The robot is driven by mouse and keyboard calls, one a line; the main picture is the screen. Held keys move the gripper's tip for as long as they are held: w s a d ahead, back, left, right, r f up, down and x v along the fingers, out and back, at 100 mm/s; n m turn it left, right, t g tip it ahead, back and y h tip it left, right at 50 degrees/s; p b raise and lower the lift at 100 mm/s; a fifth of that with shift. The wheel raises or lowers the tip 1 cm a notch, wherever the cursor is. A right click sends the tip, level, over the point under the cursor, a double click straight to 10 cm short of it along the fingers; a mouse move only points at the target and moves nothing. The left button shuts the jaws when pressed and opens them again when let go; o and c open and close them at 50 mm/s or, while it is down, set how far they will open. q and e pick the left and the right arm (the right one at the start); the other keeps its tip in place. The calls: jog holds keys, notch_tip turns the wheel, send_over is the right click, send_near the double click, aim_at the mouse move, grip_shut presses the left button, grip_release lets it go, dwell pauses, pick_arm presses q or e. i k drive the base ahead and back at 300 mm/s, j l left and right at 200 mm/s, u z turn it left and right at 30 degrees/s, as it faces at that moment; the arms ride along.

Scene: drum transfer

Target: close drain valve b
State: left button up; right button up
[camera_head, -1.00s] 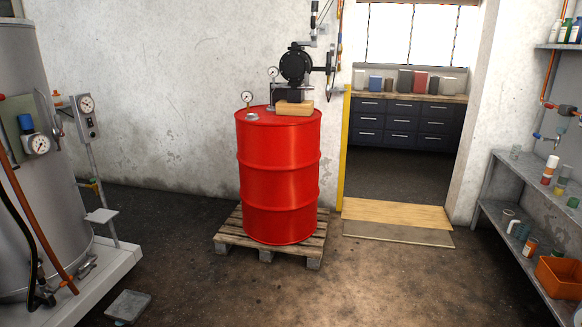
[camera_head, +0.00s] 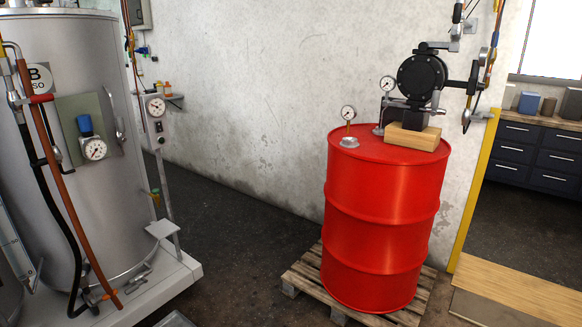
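An orange-brown pipe (camera_head: 62,190) and a black hose run down the tank's front. Small metal fittings (camera_head: 108,294) show low on the tank, near the end of the orange-brown pipe. I cannot tell which fitting is drain valve B, or whether it is open. Neither of my grippers is in view.
A red drum (camera_head: 385,205) stands on a wooden pallet (camera_head: 302,279) at right of centre, with a black pump (camera_head: 422,76) above it. The tank stands on a pale plinth (camera_head: 165,287). Dark floor (camera_head: 240,235) lies clear between plinth and pallet.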

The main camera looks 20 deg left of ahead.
aim_at(132, 289)
jog(key=i+j+u, duration=0.15)
jog(key=u, duration=0.35)
jog(key=i+u, duration=0.5)
jog(key=i+l+u, duration=0.1)
jog(key=u, duration=0.4)
jog(key=i+j+u, duration=0.15)
jog(key=i+u, duration=0.15)
jog(key=i, duration=0.4)
